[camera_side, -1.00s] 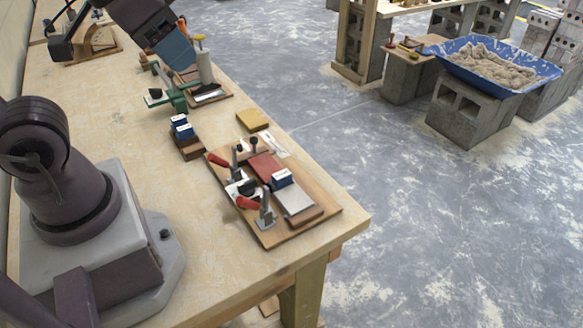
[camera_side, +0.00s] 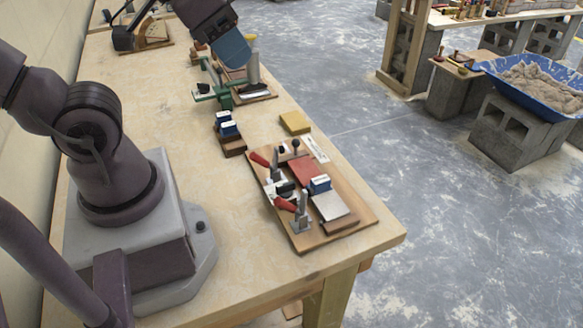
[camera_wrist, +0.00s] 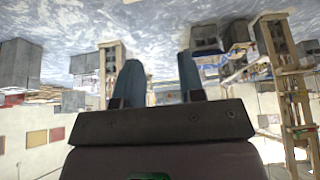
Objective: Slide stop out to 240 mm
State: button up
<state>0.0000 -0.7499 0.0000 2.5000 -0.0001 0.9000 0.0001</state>
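A green fixture (camera_side: 207,94) with a bar and dark and white parts lies on the bench beneath my gripper. A grey upright cylinder (camera_side: 253,68) stands beside it on a small board. I cannot tell which part is the stop, and no scale is readable. My gripper (camera_side: 236,52) has blue-grey fingers and hangs above the fixture, apparently just left of the cylinder. In the wrist view the two fingers (camera_wrist: 159,80) are spread with nothing between them. From the side, the gap between them is hidden.
A wooden board (camera_side: 358,218) with red-handled clamps, a red block (camera_side: 304,172) and a grey plate lies at the bench's front right. A blue mortar tub (camera_side: 535,90) stands off the bench.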

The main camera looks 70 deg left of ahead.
dwell(0.3)
jog(key=shift+o, duration=1.1)
jog(key=shift+a+f, duration=0.1)
jog(key=shift+f, duration=0.05)
jog(key=n+g, duration=0.6)
jog(key=n, duration=1.4)
send_over(296, 147)
jog(key=a, duration=0.1)
notch_tip(296, 147, down, 19)
jog(key=f, duration=1.2)
jog(key=shift+w+f, duration=0.2)
jog(key=shift+f, duration=0.1)
